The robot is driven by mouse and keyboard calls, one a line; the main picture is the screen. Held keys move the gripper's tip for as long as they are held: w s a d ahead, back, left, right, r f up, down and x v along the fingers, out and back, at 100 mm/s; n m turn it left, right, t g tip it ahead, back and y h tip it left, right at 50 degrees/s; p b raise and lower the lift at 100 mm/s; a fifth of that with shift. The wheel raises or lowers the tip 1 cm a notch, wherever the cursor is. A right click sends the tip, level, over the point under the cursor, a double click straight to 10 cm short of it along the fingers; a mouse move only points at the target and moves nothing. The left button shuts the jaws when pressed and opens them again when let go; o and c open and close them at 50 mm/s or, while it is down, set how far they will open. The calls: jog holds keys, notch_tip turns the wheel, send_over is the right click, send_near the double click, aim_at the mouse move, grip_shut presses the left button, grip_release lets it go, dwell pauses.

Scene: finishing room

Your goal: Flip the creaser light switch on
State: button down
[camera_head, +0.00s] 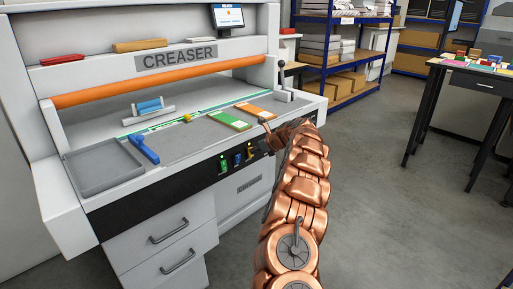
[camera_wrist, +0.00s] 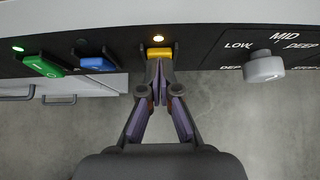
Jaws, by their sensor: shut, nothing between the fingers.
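The creaser (camera_head: 178,57) is a large white machine with a dark front control strip. On the strip sit a green switch (camera_head: 222,166), a blue switch (camera_head: 238,160) and a yellow switch (camera_head: 250,154). In the wrist view the green switch (camera_wrist: 44,66) is at left, the blue switch (camera_wrist: 98,63) beside it, and the yellow switch (camera_wrist: 159,53) at top centre. The lamps above green and yellow glow; the one above blue looks dark. My gripper (camera_wrist: 158,72) is shut and empty, its tips at the yellow switch's lower edge; contact is unclear. No switch label is readable.
A grey dial (camera_wrist: 265,68) marked LOW, MID and DEEP is right of the yellow switch. Cards (camera_head: 230,120), a blue tool (camera_head: 144,149) and a grey tray (camera_head: 104,170) are on the creaser's bed. Drawers (camera_head: 170,232) are below.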

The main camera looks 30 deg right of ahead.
jog(key=shift+r+p, duration=0.65)
jog(key=shift+p, duration=0.3)
jog(key=shift+s+d, duration=0.1)
jog(key=w+r+p+v, duration=0.1)
jog(key=v, duration=1.2)
jog(key=shift+r+p, duration=0.15)
jog(key=shift+p, duration=0.2)
